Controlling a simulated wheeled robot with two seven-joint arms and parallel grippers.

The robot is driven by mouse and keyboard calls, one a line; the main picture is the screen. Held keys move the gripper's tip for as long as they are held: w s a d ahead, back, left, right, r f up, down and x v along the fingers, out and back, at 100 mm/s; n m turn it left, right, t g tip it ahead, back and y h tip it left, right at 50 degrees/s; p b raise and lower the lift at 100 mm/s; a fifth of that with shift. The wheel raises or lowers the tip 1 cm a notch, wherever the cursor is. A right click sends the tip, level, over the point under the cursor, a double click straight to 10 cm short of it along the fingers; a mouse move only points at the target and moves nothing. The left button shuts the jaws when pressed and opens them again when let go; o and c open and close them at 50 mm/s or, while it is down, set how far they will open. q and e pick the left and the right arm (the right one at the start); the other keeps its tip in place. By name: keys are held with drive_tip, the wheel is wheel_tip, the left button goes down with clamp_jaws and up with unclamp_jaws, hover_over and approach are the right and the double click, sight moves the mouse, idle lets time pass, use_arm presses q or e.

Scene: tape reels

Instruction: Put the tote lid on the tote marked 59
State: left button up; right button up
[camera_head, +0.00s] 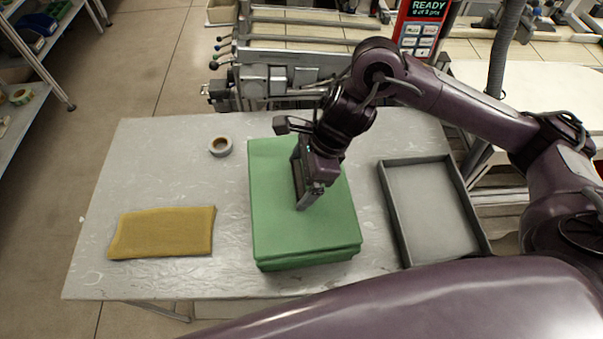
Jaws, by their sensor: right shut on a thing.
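The green tote lid (275,215) lies flat over a green tote (310,263) in the middle of the table. Only a thin band of the tote shows below the lid's front edge, so I cannot tell whether the lid is fully seated. No number is visible on the tote. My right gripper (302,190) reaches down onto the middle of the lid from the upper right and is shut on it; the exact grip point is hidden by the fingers. My left gripper is not in view.
A grey table (150,165) carries a yellow folded cloth or pad (162,232) at left, a tape roll (220,146) behind it and an empty dark-rimmed tray (388,200) at right. Machinery (270,82) with a screen (420,28) stands behind. The table's left part has free room.

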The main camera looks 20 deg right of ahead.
drive_tip(key=o, duration=0.8)
drive_tip(key=v, duration=0.6)
drive_tip(key=shift+d+r, duration=0.1)
drive_tip(key=shift+r, duration=0.2)
drive_tip(key=shift+s+d+r, duration=0.1)
drive_tip(key=shift+d+r, duration=0.1)
drive_tip(key=shift+r, duration=0.35)
